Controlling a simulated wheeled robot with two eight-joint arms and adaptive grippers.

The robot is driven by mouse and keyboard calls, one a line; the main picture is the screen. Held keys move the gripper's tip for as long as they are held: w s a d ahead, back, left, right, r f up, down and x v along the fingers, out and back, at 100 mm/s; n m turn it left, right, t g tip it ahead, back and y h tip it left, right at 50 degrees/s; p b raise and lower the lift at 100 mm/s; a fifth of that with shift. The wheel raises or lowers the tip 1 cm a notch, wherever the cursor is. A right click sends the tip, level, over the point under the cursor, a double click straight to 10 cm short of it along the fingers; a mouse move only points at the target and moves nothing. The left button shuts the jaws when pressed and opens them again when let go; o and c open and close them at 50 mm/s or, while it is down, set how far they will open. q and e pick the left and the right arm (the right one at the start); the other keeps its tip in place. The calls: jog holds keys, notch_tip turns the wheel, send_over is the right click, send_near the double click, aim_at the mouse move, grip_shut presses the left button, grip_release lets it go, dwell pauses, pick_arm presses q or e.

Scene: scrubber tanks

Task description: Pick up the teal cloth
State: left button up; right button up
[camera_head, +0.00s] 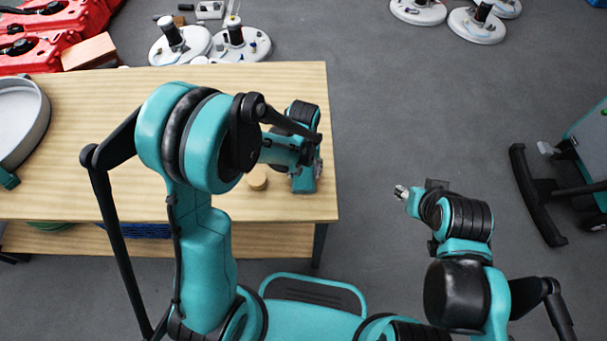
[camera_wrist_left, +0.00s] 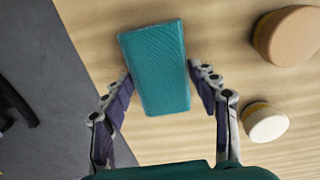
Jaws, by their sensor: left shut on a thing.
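The teal cloth (camera_wrist_left: 157,70) shows in the left wrist view as a flat, folded rectangular block with a woven surface. My left gripper (camera_wrist_left: 160,84) has one finger at each side of its near half and is shut on it. In the head view my left gripper (camera_head: 315,166) is near the right edge of the wooden table; my own arm hides much of it, and I cannot clearly tell cloth from teal arm parts there. My right gripper (camera_head: 401,192) is over the grey floor, away from the table, too small to judge its fingers.
A grey round tub (camera_head: 38,120) is at the table's left. Red machines (camera_head: 75,20) and white discs (camera_head: 240,45) lie beyond; a cart (camera_head: 590,150) stands right.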

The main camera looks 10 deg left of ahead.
aim_at(303, 173)
pick_arm(q)
jog(key=shift+r, duration=0.1)
notch_tip(303, 173, up, 4)
jog(key=shift+r+p, duration=0.15)
jog(key=shift+p, duration=1.05)
jog(key=s+r+p, duration=0.2)
jog(key=s+r, duration=0.1)
jog(key=s, duration=0.2)
jog(key=s+d+r+p, duration=0.1)
jog(key=s+r+p, duration=0.1)
jog(key=s, duration=0.4)
jog(key=shift+s+d+r, duration=0.2)
jog(key=shift+s+r, duration=0.1)
jog(key=shift+r, duration=0.45)
